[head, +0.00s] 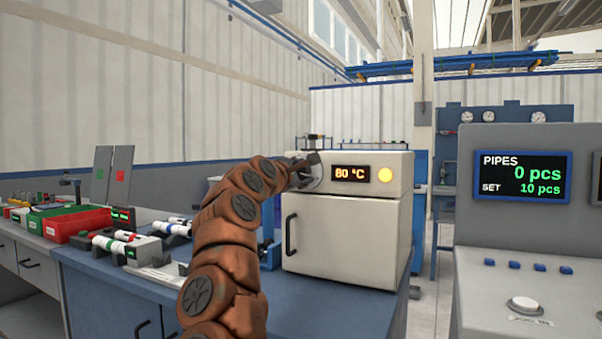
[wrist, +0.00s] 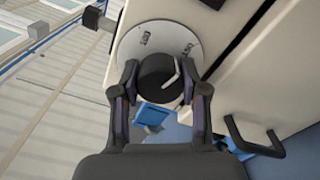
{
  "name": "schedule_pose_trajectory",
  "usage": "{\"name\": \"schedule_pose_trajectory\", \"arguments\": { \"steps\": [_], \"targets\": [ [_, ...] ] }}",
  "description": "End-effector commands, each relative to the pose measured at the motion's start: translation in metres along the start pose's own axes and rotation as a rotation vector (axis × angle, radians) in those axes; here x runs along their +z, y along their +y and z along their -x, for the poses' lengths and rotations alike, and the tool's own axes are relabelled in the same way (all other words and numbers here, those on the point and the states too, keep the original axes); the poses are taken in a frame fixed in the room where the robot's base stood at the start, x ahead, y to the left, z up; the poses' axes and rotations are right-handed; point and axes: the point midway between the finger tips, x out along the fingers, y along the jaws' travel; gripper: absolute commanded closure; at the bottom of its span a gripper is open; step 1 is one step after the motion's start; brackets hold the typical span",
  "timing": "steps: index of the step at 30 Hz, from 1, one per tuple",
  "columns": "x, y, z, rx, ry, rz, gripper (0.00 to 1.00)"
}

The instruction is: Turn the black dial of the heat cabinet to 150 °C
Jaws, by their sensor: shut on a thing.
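The white heat cabinet (head: 345,230) stands on the blue bench, with its door closed. Its display (head: 351,173) reads 80 °C in orange, and a round yellow lamp (head: 385,175) glows beside it. The black dial (wrist: 160,78) has a pale pointer mark and sits on a round light scale plate (wrist: 190,40); the scale's figures are too small to read. My gripper (wrist: 160,90) is shut on the dial, one finger on each side. In the head view my gripper (head: 303,172) is at the left of the cabinet's upper panel and hides most of the dial.
The cabinet door's dark handle (head: 291,234) is below my gripper. On the bench at left are a red bin (head: 80,222) and pipe holders (head: 125,247). At right stands a grey console with a screen (head: 523,177) reading PIPES 0 pcs, SET 10 pcs.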

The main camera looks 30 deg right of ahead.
Motion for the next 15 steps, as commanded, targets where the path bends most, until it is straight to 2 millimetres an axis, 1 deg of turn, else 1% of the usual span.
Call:
{"name": "schedule_pose_trajectory", "arguments": {
  "steps": [6,15],
  "targets": [
    [0.0005,0.0001,-0.0001,0.0,-0.002,-0.132,0.91],
    [0.0008,-0.0003,-0.0003,0.0,-0.001,-0.226,0.91]
  ]
}}
